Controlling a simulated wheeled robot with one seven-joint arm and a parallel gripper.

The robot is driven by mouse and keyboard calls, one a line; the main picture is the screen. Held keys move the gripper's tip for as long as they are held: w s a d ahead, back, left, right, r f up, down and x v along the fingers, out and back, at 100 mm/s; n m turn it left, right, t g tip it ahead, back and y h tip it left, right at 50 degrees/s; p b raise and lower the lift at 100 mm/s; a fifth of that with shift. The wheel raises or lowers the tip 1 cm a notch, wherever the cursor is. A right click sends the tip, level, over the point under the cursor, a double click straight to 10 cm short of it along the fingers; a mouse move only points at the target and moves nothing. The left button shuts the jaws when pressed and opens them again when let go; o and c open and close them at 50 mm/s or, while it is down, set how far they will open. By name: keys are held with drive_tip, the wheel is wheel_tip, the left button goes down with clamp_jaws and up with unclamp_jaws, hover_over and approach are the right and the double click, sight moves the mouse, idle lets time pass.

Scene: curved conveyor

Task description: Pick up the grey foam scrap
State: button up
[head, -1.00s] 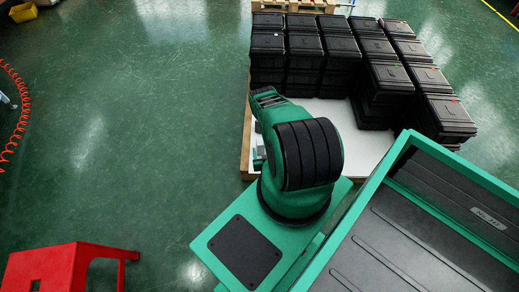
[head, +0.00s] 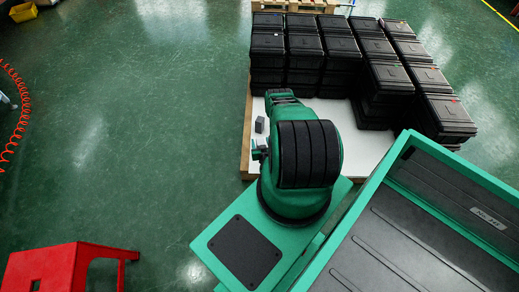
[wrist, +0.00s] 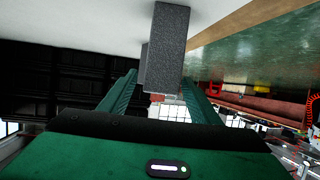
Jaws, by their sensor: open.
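The grey foam scrap (head: 260,124) is a small upright-looking block on the white surface near its left edge, just left of my arm. In the wrist view the scrap (wrist: 170,40) is a speckled grey block reaching from the top edge to between my fingers. My gripper (wrist: 159,78) is open, with a green finger on each side of the scrap in the picture and gaps showing. How far the fingers are from it in depth I cannot tell. In the head view my arm mostly hides my gripper.
Stacks of black crates (head: 325,48) stand on the white-topped pallet (head: 337,112) behind and right of the scrap. A green-rimmed bin (head: 447,160) is at the right. A red stool (head: 60,268) stands at lower left.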

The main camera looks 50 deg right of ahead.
drive_tip(key=c, duration=1.1)
drive_tip(key=shift+r, duration=0.1)
